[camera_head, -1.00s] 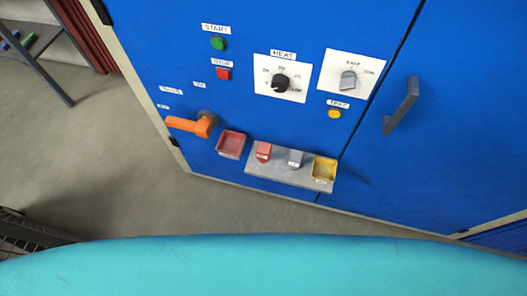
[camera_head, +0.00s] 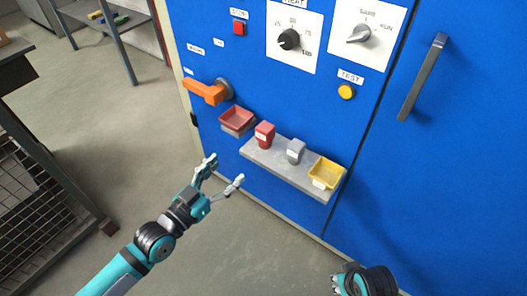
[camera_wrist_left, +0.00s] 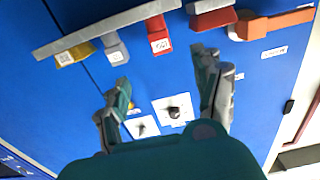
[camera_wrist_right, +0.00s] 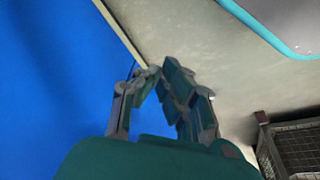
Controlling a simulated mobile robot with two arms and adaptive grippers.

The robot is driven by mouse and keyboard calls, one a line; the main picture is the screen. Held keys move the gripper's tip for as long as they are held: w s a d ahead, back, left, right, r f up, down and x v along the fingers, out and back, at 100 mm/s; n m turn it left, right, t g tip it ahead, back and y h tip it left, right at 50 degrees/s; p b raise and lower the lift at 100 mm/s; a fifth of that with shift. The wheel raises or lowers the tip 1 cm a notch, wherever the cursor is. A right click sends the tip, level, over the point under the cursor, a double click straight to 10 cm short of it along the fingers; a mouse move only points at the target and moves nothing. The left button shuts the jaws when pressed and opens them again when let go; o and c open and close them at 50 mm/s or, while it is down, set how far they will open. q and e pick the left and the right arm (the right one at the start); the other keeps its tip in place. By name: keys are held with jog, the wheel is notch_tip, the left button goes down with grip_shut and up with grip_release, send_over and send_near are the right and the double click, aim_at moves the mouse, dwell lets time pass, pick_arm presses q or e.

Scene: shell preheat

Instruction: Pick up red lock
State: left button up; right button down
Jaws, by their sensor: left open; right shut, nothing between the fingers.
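The red lock (camera_head: 264,135) stands on a grey shelf (camera_head: 310,184) on the front of the blue cabinet, at the shelf's left end. It also shows in the left wrist view (camera_wrist_left: 159,36), upside down. My left gripper (camera_head: 223,175) is open and empty, to the lower left of the lock in the head view and apart from it. In the left wrist view the open fingers (camera_wrist_left: 163,70) point toward the cabinet front, with the lock beyond them. My right gripper (camera_wrist_right: 150,75) is shut and empty; in the head view only part of it shows at the bottom edge.
A red tray (camera_head: 237,120) and an orange handle (camera_head: 207,92) are to the left. Knobs and a door handle (camera_head: 424,77) are above. A wire cage (camera_head: 35,190) stands at left; floor between is clear.

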aim_at(260, 136)
pick_arm(q)
jog(key=b+x, duration=0.1)
jog(key=x, duration=1)
jog(key=shift+r, duration=0.1)
jog(key=shift+b+x, duration=0.35)
jog(key=shift+x, duration=0.55)
jog(key=b+x, duration=0.1)
jog(key=x, duration=0.2)
jog(key=shift+w+d, duration=0.15)
jog(key=shift+w, duration=0.15)
jog(key=shift+w+d, duration=0.3)
jog(key=shift+w, duration=0.1)
jog(key=shift+a, duration=0.1)
jog(key=c, duration=1.3)
pick_arm(e)
jog(key=v, duration=0.7)
jog(key=shift+w+r, duration=0.2)
jog(key=shift+r, duration=0.05)
